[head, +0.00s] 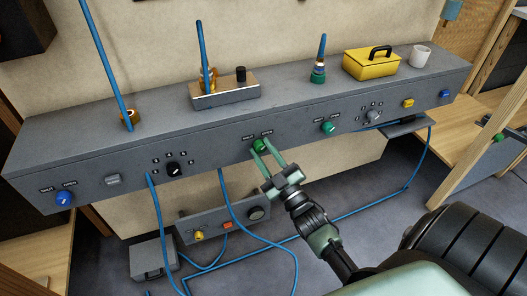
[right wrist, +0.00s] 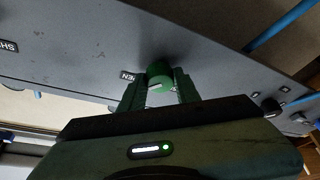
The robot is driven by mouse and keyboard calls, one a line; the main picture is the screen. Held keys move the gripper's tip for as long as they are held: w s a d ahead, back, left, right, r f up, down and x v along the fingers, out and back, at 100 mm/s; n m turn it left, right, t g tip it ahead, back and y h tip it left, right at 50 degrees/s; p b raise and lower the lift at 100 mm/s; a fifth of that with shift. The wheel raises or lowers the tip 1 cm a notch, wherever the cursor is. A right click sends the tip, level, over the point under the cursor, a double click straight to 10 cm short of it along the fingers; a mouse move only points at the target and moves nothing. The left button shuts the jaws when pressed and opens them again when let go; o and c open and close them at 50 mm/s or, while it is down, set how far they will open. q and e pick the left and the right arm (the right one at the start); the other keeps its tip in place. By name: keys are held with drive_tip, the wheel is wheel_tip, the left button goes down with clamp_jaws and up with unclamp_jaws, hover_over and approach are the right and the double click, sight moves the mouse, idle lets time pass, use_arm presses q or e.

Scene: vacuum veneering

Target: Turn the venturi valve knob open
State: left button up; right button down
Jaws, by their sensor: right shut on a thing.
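A green valve knob (head: 260,145) sits on the front face of the long grey bench panel, with SHUT and OPEN labels above it. My right gripper (head: 262,151) reaches it from below and is shut on it, one finger on each side. In the right wrist view the green knob (right wrist: 158,74) lies between the two dark green fingers (right wrist: 159,92), with part of a label at its left. A pale mark shows near its lower edge; I cannot tell its exact setting. My left gripper is not in view.
Another green knob (head: 329,127), a black selector (head: 174,169) and a blue knob (head: 64,198) share the panel (head: 218,150). Blue hoses (head: 288,240) hang below and run over the floor. A yellow case (head: 370,65) and white mug (head: 421,56) stand on top.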

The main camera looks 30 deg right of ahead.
drive_tip(key=c, duration=1.1)
unclamp_jaws()
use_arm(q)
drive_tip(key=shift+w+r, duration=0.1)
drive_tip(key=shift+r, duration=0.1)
use_arm(e)
drive_tip(key=shift+o, duration=0.4)
drive_tip(key=shift+s+f, duration=0.15)
drive_tip(key=shift+s, duration=0.1)
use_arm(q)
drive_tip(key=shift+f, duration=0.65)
use_arm(e)
drive_tip(key=v, duration=0.7)
drive_tip(key=shift+s, duration=0.15)
